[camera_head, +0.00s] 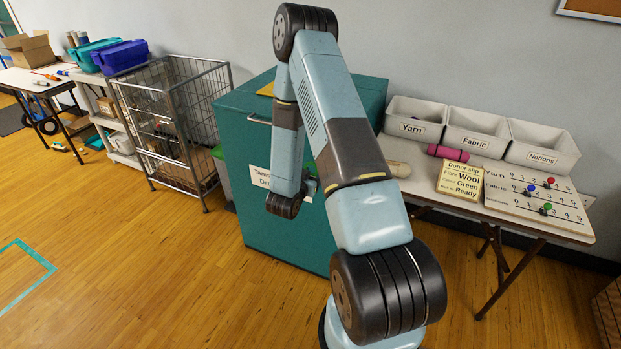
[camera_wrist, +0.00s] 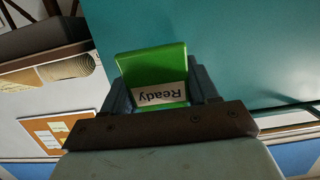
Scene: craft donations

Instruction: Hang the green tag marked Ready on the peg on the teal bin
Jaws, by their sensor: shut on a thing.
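The green tag (camera_wrist: 152,66) is between the two fingers of my gripper (camera_wrist: 160,85) in the wrist view. Its pale label reads Ready, upside down in the picture. My gripper is shut on the tag. The large teal bin (camera_head: 238,150) stands behind my arm in the head view, with a white sign partly covered by the arm. A plain teal surface (camera_wrist: 240,50) fills the upper right of the wrist view, beyond the tag. My gripper is mostly hidden by my arm in the head view, close to the bin's front. I cannot make out the peg.
A wire cage trolley (camera_head: 170,125) stands left of the bin. At right, a table holds white bins marked Yarn (camera_head: 413,127), Fabric and Notions, a pink roll (camera_head: 447,153), a yellow donor slip (camera_head: 460,181) and a numbered board (camera_head: 530,200). The floor at left is open.

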